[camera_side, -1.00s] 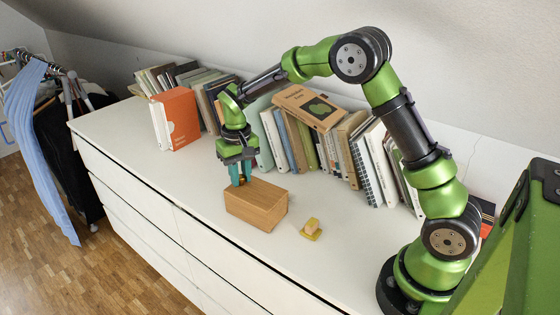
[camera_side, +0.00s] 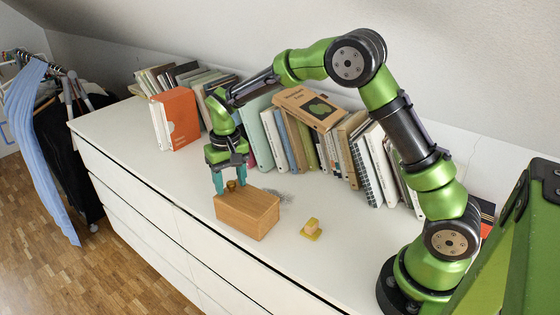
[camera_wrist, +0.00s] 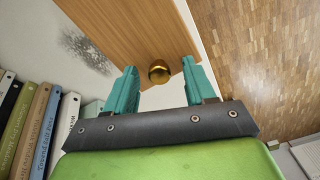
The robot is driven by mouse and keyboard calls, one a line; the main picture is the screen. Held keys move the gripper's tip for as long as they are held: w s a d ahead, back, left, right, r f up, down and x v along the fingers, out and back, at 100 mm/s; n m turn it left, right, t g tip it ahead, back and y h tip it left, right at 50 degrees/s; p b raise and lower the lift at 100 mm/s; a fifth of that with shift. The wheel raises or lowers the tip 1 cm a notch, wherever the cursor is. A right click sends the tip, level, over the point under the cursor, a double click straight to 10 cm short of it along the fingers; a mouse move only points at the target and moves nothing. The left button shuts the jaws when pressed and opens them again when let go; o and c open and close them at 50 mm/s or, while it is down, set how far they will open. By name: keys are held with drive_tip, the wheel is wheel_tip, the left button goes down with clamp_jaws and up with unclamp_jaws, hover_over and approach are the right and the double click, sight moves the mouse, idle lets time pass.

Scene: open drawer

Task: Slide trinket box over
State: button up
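The trinket box (camera_side: 245,214) is a plain wooden box with a small brass knob on its lid. It sits upright on the white dresser top, near the front edge. My gripper (camera_side: 230,184) is above the box's left end, fingers pointing down. Its teal fingers are spread, one on each side of the knob. In the wrist view the box lid (camera_wrist: 125,30) fills the upper middle. The knob (camera_wrist: 159,71) lies just beyond the gap between the open fingertips (camera_wrist: 163,72), with no visible contact.
A grey smudged patch (camera_side: 272,194) marks the dresser top (camera_side: 190,185) behind the box. A small yellow item with a wooden block (camera_side: 311,229) lies to the right. Books (camera_side: 300,140) line the wall, with an orange binder (camera_side: 175,118) at left. The dresser top left of the box is clear.

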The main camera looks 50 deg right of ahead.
wheel_tip(320, 180, up, 17)
idle(0.7)
drive_tip(key=s+t+y, duration=0.2)
drive_tip(key=s+t, duration=0.5)
drive_tip(key=s, duration=1.7)
drive_tip(key=shift+d+f, duration=0.2)
drive_tip(key=shift+f, duration=0.2)
